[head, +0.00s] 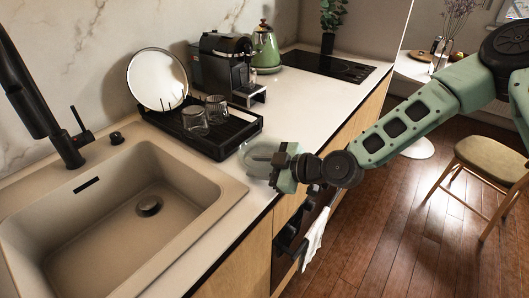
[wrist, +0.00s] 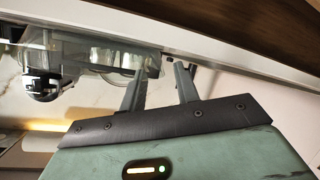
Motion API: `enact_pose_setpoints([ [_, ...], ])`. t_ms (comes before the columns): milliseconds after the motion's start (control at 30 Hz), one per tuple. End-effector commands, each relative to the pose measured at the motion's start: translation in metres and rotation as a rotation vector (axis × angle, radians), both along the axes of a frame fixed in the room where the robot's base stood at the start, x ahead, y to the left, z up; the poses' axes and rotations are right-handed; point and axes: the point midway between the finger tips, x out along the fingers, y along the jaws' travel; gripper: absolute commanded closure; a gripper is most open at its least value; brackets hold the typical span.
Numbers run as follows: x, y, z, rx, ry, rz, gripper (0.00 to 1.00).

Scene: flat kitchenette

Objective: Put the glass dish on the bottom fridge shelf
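The clear glass dish (head: 258,156) sits on the counter near its front edge, to the right of the black drying tray. In the wrist view the see-through dish (wrist: 112,57) lies beyond my fingers, its right end close to the left finger. My gripper (head: 272,165) is at the dish's near right side in the head view. In the wrist view my gripper (wrist: 162,72) has its two fingers apart with a clear gap. I cannot tell whether the dish's rim lies between them. The fridge and its shelves are not in view.
The black drying tray (head: 236,136) holds drinking glasses (head: 195,121) and a round plate (head: 157,80). A coffee machine (head: 228,65), green kettle (head: 266,48) and hob (head: 329,66) stand behind. The sink (head: 120,235) is left. A white towel (head: 314,238) hangs below the counter; a chair (head: 490,160) stands right.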

Motion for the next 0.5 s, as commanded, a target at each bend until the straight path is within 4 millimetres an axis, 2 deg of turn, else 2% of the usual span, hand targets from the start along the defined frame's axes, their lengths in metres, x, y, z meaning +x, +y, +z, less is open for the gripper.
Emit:
enact_pose_setpoints([
  [100,0.0036,0.0077,-0.0032,0.0,0.002,0.0,0.69],
  [333,0.0043,0.0083,-0.0045,-0.001,0.002,0.0,0.69],
  [367,0.0043,0.0082,-0.0044,0.0,0.001,-0.001,0.74],
  [400,0.0043,0.0082,-0.0043,-0.001,0.002,0.0,0.85],
  [467,0.0042,0.0082,-0.0043,0.0,0.001,-0.001,1.0],
  [500,0.0042,0.0082,-0.0043,-0.001,0.002,0.0,1.0],
])
